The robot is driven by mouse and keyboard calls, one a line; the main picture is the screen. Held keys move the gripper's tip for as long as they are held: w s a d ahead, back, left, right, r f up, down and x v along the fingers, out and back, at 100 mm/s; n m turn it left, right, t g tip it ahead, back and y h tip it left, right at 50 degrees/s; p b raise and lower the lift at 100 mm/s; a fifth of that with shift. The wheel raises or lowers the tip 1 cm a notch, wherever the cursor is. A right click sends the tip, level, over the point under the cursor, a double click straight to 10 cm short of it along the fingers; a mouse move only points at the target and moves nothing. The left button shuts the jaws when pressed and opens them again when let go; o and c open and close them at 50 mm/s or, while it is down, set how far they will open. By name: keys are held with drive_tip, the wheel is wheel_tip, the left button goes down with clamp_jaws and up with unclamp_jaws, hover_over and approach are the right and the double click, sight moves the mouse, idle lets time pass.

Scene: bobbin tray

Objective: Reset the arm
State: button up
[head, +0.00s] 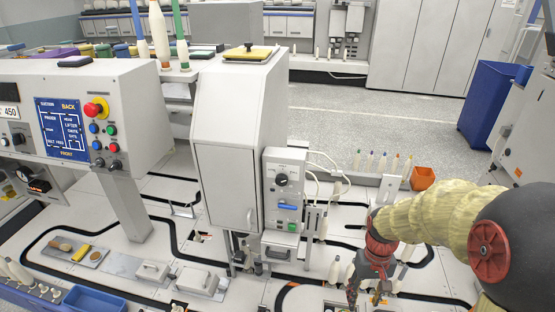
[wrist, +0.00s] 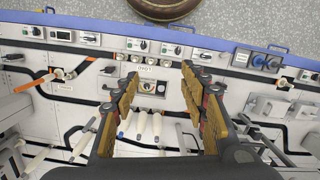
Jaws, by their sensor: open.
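My arm comes in from the right of the head view in a pale yellow sleeve and bends down over the white worktop. My gripper (head: 365,295) hangs at its end, low in the right half, pointing down. In the wrist view my gripper (wrist: 160,72) has its two dark fingers with yellow-brown pads spread wide apart, and nothing is held between them. Several white bobbins (wrist: 141,126) show beyond the fingers, apart from the pads. In the head view a white bobbin (head: 334,270) stands just left of my gripper. The arm hides part of the worktop.
A grey machine cabinet (head: 225,150) with a control box (head: 284,190) rises left of my gripper. An orange bin (head: 422,178) and several colour-tipped bobbins stand behind the arm. A blue bin (head: 490,100) is at the far right. A blue tray (head: 95,302) lies front left.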

drive_tip(key=s+a+r+t+p, duration=0.1)
drive_tip(key=s+r, duration=0.3)
drive_tip(key=r, duration=0.5)
drive_tip(key=s+a+r+t+p, duration=0.1)
drive_tip(key=s+a+r+t, duration=0.1)
drive_tip(key=r, duration=0.7)
drive_tip(key=s+a+r+t+p, duration=0.2)
drive_tip(key=s+r+t, duration=0.2)
drive_tip(key=s+r, duration=0.2)
wheel_tip(320, 180, up, 3)
drive_tip(key=shift+s+f, duration=0.1)
drive_tip(key=shift+s, duration=0.1)
